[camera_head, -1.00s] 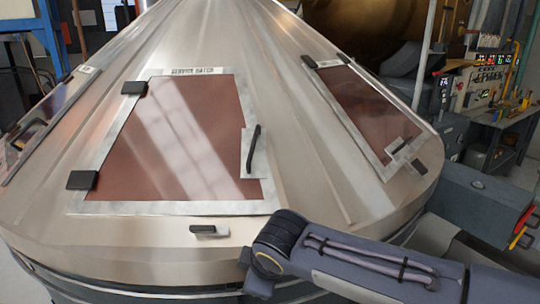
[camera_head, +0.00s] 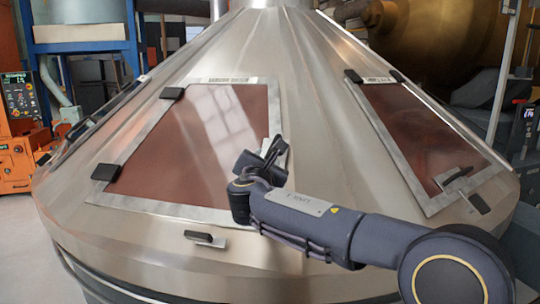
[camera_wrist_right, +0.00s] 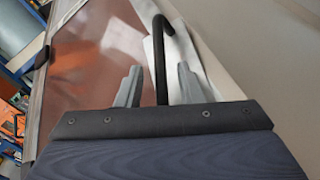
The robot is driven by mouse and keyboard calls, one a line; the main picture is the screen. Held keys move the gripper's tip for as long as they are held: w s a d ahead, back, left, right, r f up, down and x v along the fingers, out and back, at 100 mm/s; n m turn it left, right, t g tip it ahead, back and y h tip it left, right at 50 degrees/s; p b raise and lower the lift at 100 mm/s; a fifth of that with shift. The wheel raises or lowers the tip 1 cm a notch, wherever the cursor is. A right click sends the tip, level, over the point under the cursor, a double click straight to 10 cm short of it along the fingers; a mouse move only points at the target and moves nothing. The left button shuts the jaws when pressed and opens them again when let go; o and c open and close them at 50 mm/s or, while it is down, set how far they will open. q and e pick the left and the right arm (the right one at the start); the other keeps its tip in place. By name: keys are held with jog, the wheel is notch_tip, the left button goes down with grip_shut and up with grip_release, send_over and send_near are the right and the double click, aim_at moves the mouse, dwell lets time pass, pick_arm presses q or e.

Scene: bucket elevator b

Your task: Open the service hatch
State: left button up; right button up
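The service hatch (camera_head: 165,155) is a reddish-brown panel in a pale metal frame on the sloping steel cone, left of centre in the head view. It lies closed against the cone. Two black hinge blocks sit on its left side, one at the upper corner (camera_head: 172,93) and one lower (camera_head: 106,172). My right gripper (camera_head: 269,153) is at the hatch's right edge and covers the handle there. In the right wrist view the black bar handle (camera_wrist_right: 161,62) stands between the two grey fingers (camera_wrist_right: 159,84), with a gap on each side. My left gripper is out of view.
A similar panel (camera_head: 415,135) with its own handle (camera_head: 457,176) is on the cone to the right. A small black latch (camera_head: 205,238) sits below the hatch. An orange control cabinet (camera_head: 22,120) stands far left. The cone surface between the panels is clear.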

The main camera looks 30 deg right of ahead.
aim_at(268, 157)
jog(key=shift+x, duration=1.5)
jog(key=shift+d, duration=0.1)
grip_shut()
